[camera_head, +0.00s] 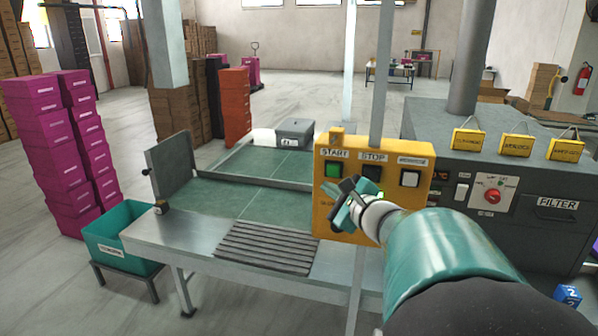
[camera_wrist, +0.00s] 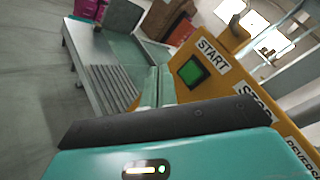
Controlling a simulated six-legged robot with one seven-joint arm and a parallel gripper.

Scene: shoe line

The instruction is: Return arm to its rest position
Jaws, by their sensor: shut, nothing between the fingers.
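My gripper (camera_head: 347,203) is in front of the yellow control panel (camera_head: 330,212), at the end of my teal and black arm (camera_head: 445,262). In the wrist view its teal fingers (camera_wrist: 157,87) are together and empty, pointing toward the conveyor side of the panel (camera_wrist: 222,92). The panel has a green START button (camera_head: 333,169), a dark STOP button (camera_head: 372,172) and a white third button (camera_head: 410,178). The START button also shows in the wrist view (camera_wrist: 193,72). I cannot tell whether the gripper touches the panel; its tip hides part of the panel's lower face.
A conveyor (camera_head: 230,188) with a ridged grey mat (camera_head: 266,247) lies left of the panel. A grey machine (camera_head: 500,185) with a red knob (camera_head: 492,196) stands right. A teal bin (camera_head: 118,240) and magenta box stacks (camera_head: 60,150) are at left.

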